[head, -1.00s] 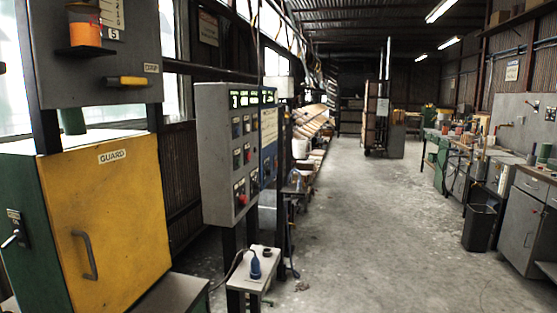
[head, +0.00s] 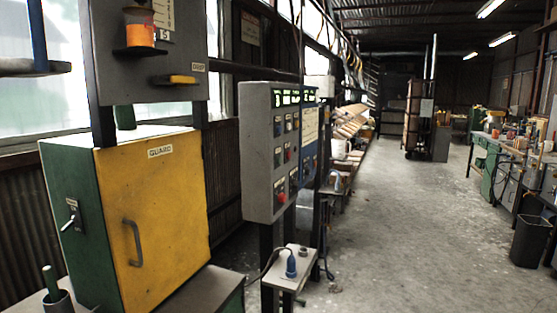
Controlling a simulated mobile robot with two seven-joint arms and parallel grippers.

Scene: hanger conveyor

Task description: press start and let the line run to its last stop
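A grey control panel (head: 262,160) stands on dark posts left of the middle in the head view. Its front carries rows of small buttons, a red knob (head: 282,197) low down and lit green displays (head: 290,97) along the top. I see the panel at a slant, so the button labels cannot be read and I cannot tell which is start. A yellow door marked GUARD (head: 160,215) is shut on a green cabinet left of the panel. No hanger can be made out clearly. Neither of my grippers is in view.
A small stand (head: 291,270) with a blue plug-like item (head: 291,265) is in front of the panel. A grey board (head: 165,60) with an orange container (head: 139,30) is above the cabinet. A black bin (head: 530,241) stands at right. The concrete floor (head: 400,230) between is clear.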

